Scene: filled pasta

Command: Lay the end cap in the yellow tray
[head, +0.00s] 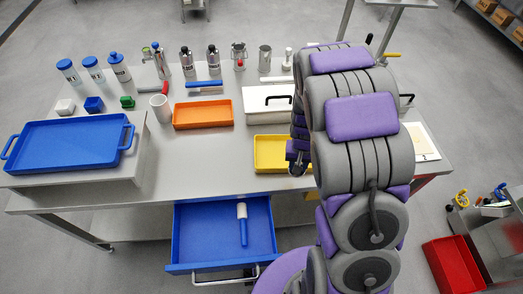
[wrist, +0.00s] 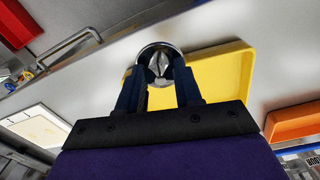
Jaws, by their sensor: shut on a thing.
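The yellow tray (head: 266,163) stands on the grey table near its front edge, partly hidden behind my arm in the head view. It also shows in the wrist view (wrist: 220,72), just beyond my fingers. My gripper (wrist: 160,72) is shut on the end cap (wrist: 158,47), a round metal piece with a shiny rim. In the wrist view the cap overlaps the left end of the tray. I cannot tell its height above the tray.
An orange tray (head: 203,115) and a white box with a black handle (head: 268,103) stand behind the yellow tray. A blue drawer (head: 205,240) is open below the table front, with a white-headed blue tool (head: 243,225) inside. A blue tray (head: 70,145) sits at left.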

